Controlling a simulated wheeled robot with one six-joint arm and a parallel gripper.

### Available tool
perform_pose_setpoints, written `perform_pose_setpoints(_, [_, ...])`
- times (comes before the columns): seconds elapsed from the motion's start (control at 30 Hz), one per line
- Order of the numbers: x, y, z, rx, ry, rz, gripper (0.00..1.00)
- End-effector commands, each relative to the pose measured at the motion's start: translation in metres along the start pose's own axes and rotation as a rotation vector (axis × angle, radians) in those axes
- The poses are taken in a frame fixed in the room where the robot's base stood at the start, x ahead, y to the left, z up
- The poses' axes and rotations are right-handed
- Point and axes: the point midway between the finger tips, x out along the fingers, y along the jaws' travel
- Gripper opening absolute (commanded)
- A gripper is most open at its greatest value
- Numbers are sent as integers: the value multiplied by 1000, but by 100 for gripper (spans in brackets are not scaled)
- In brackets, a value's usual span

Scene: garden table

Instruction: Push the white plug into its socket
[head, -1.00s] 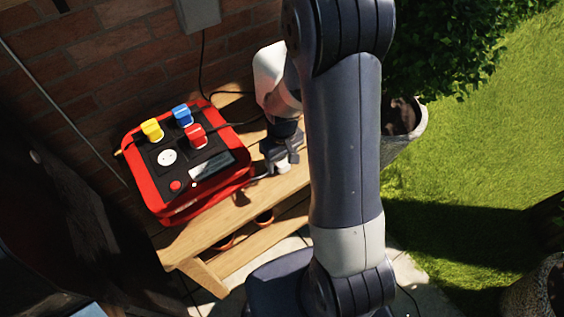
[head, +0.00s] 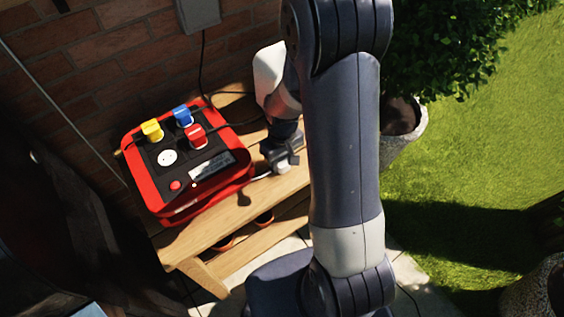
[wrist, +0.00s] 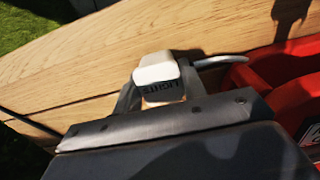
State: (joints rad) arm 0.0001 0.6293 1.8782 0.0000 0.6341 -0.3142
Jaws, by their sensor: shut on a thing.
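The white plug (wrist: 158,76), with dark lettering that seems to read LIGHTS, is between the fingers of my gripper (wrist: 157,98) in the wrist view. My gripper is shut on it, low over the wooden table. In the head view my gripper (head: 283,167) is right of the red box, with the plug a small pale spot below it. The white round socket (head: 167,157) is empty on the box's dark top panel. The red box (head: 150,189) also shows at the right of the wrist view (wrist: 301,88). The plug's prongs are hidden.
Yellow (head: 152,130), blue (head: 183,116) and red (head: 196,136) plugs stand in the panel around the white socket. A red button (head: 175,185) and a label plate are on the panel's near side. A pale cable (wrist: 220,61) runs from the white plug toward the box. Bare table (head: 237,214) lies in front.

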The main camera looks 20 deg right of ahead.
Motion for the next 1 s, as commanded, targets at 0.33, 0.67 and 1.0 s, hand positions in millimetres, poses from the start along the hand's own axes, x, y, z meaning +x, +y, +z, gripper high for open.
perform_pose_setpoints(0.33, [-22, 0, -1, 0, 5, 2, 19])
perform_pose_setpoints(0.67, [-81, 0, -1, 0, 5, 2, 19])
perform_pose_setpoints(1.0, [-101, 0, 0, 0, 0, 0, 19])
